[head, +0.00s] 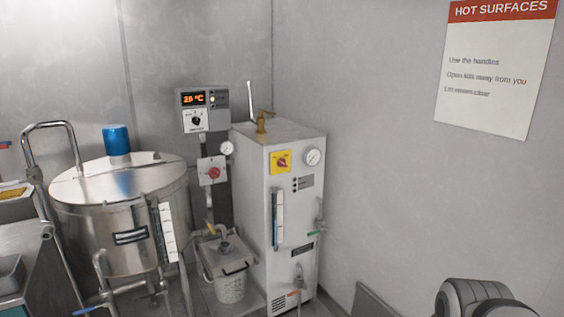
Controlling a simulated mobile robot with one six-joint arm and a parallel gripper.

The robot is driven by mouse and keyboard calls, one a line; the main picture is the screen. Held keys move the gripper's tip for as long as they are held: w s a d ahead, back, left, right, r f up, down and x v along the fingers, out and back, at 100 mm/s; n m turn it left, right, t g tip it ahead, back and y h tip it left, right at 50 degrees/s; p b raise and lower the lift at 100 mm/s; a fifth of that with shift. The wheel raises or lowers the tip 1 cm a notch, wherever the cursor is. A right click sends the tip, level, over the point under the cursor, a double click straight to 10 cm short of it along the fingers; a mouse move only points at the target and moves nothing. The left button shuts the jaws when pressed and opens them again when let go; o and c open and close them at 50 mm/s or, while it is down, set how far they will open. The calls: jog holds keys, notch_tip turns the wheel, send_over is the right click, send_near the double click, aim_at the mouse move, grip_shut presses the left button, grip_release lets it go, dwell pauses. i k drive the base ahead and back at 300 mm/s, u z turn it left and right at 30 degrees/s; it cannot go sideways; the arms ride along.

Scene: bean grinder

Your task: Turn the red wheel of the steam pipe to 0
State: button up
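A small red wheel (213,173) sits on a white square plate (203,163) on the wall-side column, below the grey control box. Any marks around it are too small to read, so its setting cannot be told. A small round gauge (227,148) is just above and right of the plate. A grey and black rounded part of my arm shows at the bottom right corner, far from the wheel. My gripper is not in view.
A steel tank (118,195) with a blue cap stands left of the wheel. A white cabinet (292,220) with a red-on-yellow knob (282,161) stands right. A lidded bucket (230,288) sits below. The control box (199,108) reads about 29 °C. A warning sign (497,65) hangs right.

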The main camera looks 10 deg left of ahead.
aim_at(214, 172)
jog(key=u, duration=0.35)
jog(key=i, duration=1.8)
jog(key=u, duration=1)
jog(key=k, duration=0.6)
jog(key=u, duration=0.2)
jog(key=i, duration=0.65)
jog(key=z, duration=0.15)
